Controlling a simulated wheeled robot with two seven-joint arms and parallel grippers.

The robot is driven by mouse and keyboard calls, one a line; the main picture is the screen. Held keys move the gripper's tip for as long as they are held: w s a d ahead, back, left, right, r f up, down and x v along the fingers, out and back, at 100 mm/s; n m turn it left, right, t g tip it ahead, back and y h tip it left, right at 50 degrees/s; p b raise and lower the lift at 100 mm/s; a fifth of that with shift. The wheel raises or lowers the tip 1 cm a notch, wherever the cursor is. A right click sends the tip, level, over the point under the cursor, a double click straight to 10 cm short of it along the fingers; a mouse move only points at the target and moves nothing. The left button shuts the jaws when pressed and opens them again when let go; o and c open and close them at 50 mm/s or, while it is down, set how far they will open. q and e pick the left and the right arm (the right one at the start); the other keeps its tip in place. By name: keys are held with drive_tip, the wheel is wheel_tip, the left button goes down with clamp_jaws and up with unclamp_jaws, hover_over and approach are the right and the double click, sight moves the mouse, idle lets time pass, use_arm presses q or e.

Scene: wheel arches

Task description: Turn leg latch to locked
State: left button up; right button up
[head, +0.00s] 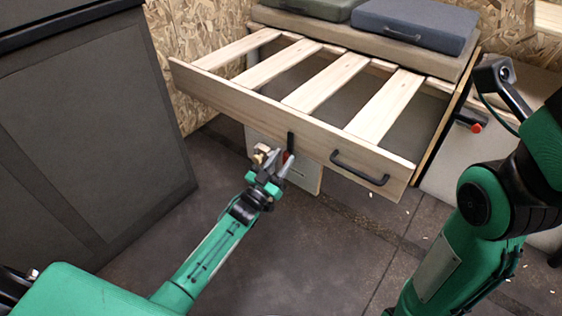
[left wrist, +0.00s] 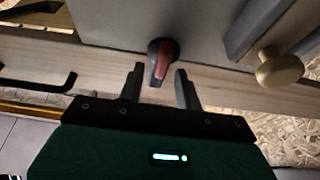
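The leg latch (head: 291,143) is a small black lever with a red face, on the leg panel (head: 306,174) under the wooden front board of the pull-out slatted frame. In the head view its black part stands roughly upright against the board. In the left wrist view the latch (left wrist: 162,60) has a round black pivot and a red-faced lever pointing toward my fingers. My left gripper (head: 275,170) is at the latch, its fingers (left wrist: 159,72) open on either side of the lever's end. No contact is clear.
A black handle (head: 360,168) sits on the front board (head: 230,103), right of the latch. A wooden knob (left wrist: 280,68) is close by my left gripper. A dark cabinet (head: 90,120) stands left. Cushions (head: 415,25) lie behind the slats.

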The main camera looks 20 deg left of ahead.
use_arm(q)
clamp_jaws()
